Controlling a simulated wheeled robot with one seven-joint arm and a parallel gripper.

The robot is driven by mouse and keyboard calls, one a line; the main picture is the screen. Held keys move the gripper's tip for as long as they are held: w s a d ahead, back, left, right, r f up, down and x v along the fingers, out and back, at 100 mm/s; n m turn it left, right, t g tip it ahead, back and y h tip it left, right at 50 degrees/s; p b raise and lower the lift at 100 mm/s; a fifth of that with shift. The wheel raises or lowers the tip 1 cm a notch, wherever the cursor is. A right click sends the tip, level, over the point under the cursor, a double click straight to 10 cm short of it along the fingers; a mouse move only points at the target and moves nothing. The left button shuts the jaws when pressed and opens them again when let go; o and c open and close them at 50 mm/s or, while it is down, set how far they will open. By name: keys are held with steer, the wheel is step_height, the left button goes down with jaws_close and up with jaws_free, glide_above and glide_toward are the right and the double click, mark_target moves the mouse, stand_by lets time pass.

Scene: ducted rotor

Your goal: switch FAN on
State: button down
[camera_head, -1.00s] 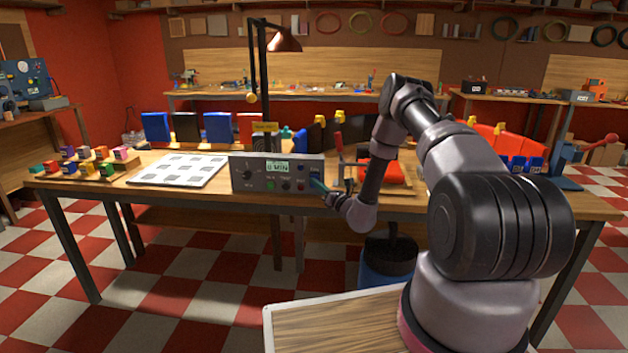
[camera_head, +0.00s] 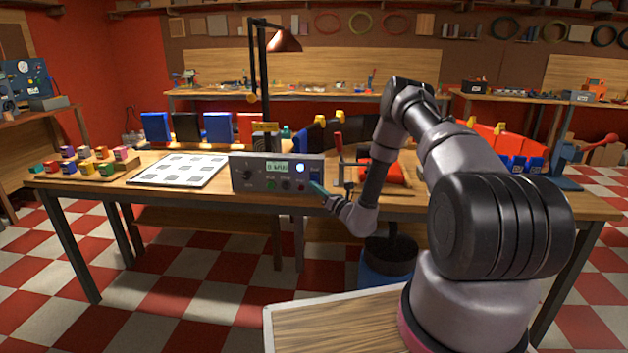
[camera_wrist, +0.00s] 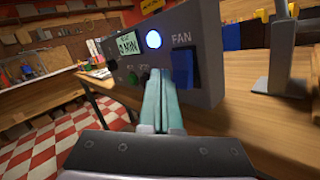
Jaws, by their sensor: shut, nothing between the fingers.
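The grey control box (camera_head: 270,187) stands at the table's front edge, with a small display, a knob and buttons. Its FAN label shows in the wrist view beside a round lamp (camera_wrist: 153,39) that glows bright bluish white; the lamp also shows lit in the head view (camera_head: 300,168). Below the label is a dark blue rocker switch (camera_wrist: 183,66). My gripper (camera_wrist: 163,76) has its teal fingers together and empty. The tips are in front of the panel, just left of the rocker in the wrist view. I cannot tell whether they touch it. In the head view my gripper (camera_head: 313,184) covers part of the panel's right side.
A white board with grey squares (camera_head: 182,170) lies left of the box, with small coloured blocks beyond it. A desk lamp (camera_head: 285,41) rises behind the box. A red-handled clamp (camera_head: 339,150) and a red tray (camera_head: 385,172) are to the right.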

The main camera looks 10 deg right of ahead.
steer(key=s, duration=0.1)
steer(key=s+a+f, duration=0.1)
steer(key=s, duration=0.1)
steer(key=s+f, duration=0.1)
steer(key=shift+s+a, duration=0.15)
steer(key=shift+a, duration=0.05)
stand_by(0.4)
